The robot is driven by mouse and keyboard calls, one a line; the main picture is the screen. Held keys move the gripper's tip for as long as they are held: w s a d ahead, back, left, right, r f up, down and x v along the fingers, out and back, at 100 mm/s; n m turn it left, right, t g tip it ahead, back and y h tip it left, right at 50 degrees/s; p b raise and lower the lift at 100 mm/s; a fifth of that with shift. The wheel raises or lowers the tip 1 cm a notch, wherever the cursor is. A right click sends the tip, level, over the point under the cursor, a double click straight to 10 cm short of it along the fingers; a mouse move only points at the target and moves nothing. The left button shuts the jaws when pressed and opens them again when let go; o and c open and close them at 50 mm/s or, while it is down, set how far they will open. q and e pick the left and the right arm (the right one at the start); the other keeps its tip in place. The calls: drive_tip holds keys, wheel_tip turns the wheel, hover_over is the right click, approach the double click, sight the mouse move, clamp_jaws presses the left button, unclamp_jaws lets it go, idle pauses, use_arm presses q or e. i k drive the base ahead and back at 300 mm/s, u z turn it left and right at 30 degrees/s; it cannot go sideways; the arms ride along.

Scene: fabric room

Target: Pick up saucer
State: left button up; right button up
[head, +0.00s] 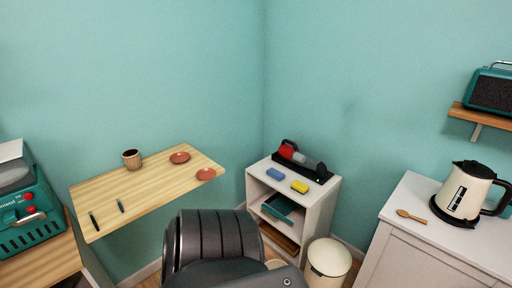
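Two small reddish-brown saucers lie flat on a light wooden wall shelf (150,190) left of centre in the head view. One saucer (180,157) is near the back edge of the shelf. The other saucer (206,174) is closer to the shelf's right end. They are apart and nothing stands on them. Neither of my grippers shows in the head view.
A brown cup (132,159) and two dark pens (94,222) share the shelf. A white shelf unit (315,205), a cream bin (328,262) and a white cabinet with a kettle (466,190) stand to the right.

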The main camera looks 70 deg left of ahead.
sight(205, 174)
drive_tip(key=u, duration=0.25)
drive_tip(key=i, duration=1.1)
drive_tip(key=u, duration=1.6)
drive_tip(key=i, duration=0.85)
drive_tip(key=u, duration=0.85)
